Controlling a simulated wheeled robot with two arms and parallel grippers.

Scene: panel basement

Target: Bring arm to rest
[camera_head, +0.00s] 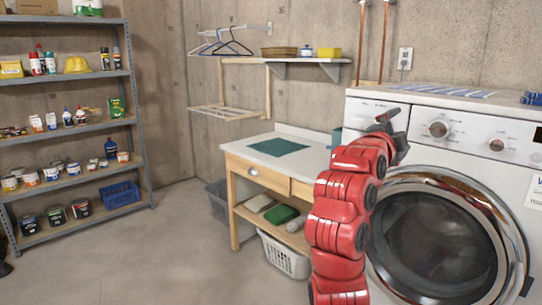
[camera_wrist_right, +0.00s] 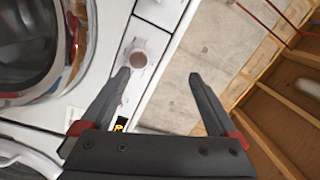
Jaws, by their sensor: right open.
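My red right arm rises from the bottom of the head view, in front of the white washing machine (camera_head: 410,185). My right gripper (camera_head: 385,120) is at its top end, near the machine's control panel. In the right wrist view the two dark fingers of this gripper (camera_wrist_right: 158,85) are spread apart with nothing between them. A control knob (camera_wrist_right: 138,60) of the machine shows beyond the left finger. My left gripper and left arm are not in view.
A wooden worktable (camera_head: 290,180) with a green mat (camera_head: 278,147) stands left of the machine. A white basket (camera_head: 285,258) is beneath it. A wall shelf (camera_head: 300,60) hangs above. A loaded metal rack (camera_head: 140,150) stands at the left. The floor between is clear.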

